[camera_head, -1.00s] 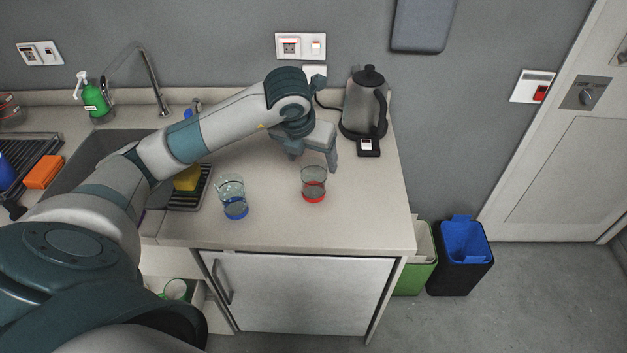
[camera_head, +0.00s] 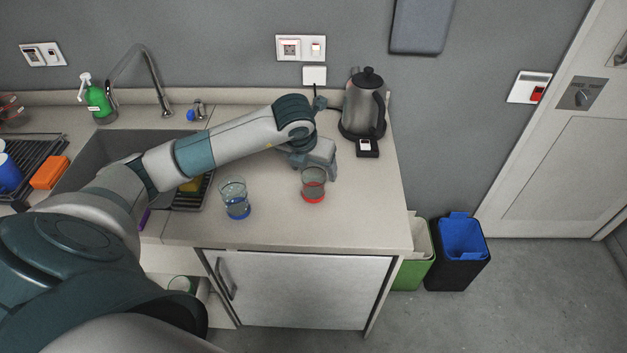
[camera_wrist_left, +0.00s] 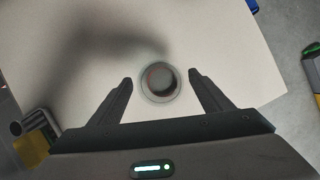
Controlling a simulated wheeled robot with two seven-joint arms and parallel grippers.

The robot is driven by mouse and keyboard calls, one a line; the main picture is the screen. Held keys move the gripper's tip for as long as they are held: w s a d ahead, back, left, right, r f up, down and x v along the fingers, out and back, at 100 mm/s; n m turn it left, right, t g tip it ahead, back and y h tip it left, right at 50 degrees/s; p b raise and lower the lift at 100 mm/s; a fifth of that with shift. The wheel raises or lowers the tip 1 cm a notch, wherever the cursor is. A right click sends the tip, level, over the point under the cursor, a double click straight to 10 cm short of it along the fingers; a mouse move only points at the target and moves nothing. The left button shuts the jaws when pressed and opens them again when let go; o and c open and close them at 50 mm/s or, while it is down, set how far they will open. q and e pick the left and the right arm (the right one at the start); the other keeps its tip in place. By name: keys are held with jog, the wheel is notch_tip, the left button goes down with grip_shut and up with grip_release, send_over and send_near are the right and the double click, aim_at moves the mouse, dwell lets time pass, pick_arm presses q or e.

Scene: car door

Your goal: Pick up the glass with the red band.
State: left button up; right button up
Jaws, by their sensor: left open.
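The glass with the red band (camera_head: 313,186) stands upright on the counter (camera_head: 280,226), right of a glass with a blue band (camera_head: 236,200). My left gripper (camera_head: 318,172) is just behind the red-banded glass, low over the counter. In the left wrist view my left gripper (camera_wrist_left: 160,88) is open. The round rim of a glass (camera_wrist_left: 159,83), with reddish colour inside, shows between and slightly beyond its fingertips. My right gripper is in neither view.
A kettle (camera_head: 363,108) stands behind on the right, its base near my left gripper. Bins (camera_head: 458,255) stand on the floor beyond the counter's right edge. The counter front is clear.

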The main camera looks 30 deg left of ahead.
pick_arm(q)
jog(key=shift+w+f, duration=0.25)
jog(key=shift+f, duration=0.25)
jog(key=c, duration=1.6)
